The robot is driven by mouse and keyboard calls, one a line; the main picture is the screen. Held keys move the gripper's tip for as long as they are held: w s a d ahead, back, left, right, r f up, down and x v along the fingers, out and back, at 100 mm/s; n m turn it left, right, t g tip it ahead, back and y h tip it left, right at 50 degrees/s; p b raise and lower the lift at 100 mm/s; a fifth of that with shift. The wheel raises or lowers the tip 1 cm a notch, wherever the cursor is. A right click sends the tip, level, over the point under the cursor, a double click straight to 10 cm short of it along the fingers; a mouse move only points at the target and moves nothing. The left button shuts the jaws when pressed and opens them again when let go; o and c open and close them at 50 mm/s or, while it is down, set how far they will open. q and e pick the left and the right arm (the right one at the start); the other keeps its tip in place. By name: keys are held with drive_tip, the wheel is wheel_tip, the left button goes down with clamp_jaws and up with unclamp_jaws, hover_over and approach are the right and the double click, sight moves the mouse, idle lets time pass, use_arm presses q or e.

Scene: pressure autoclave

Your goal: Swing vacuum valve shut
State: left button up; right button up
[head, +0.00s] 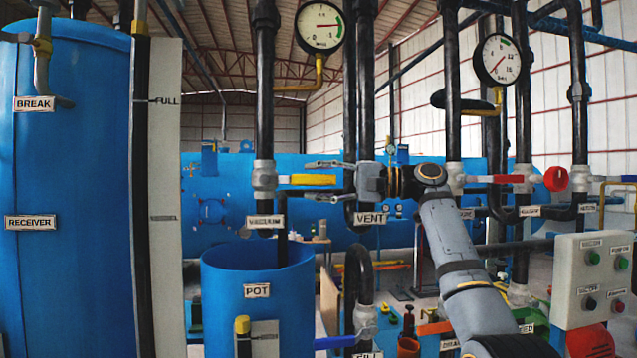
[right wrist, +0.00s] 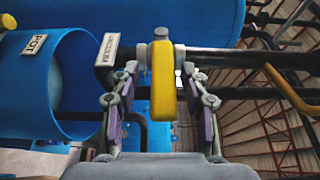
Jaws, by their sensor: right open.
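The vacuum valve (head: 264,180) sits on a vertical black pipe above the VACUUM label (head: 265,221). Its yellow handle (head: 312,180) points right, square to the pipe. In the right wrist view the yellow handle (right wrist: 163,90) stands between the fingers, with visible gaps on both sides. My right gripper (head: 318,180) is open around the handle, one finger above and one below. It also shows in the right wrist view (right wrist: 163,78). Its body hides part of the vent pipe behind it. My left gripper is out of view.
The blue pot (head: 225,300) stands below the valve. The VENT label (head: 370,218) and pipe are close beside my gripper. A red-handled valve (head: 495,180) is to the right. A gauge (head: 320,26) with yellow tubing (head: 312,80) hangs above. A control box (head: 592,280) stands at lower right.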

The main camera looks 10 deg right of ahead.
drive_tip(key=shift+s+d, duration=0.1)
drive_tip(key=shift+d, duration=0.25)
drive_tip(key=v, duration=1.1)
drive_tip(key=shift+d, duration=0.1)
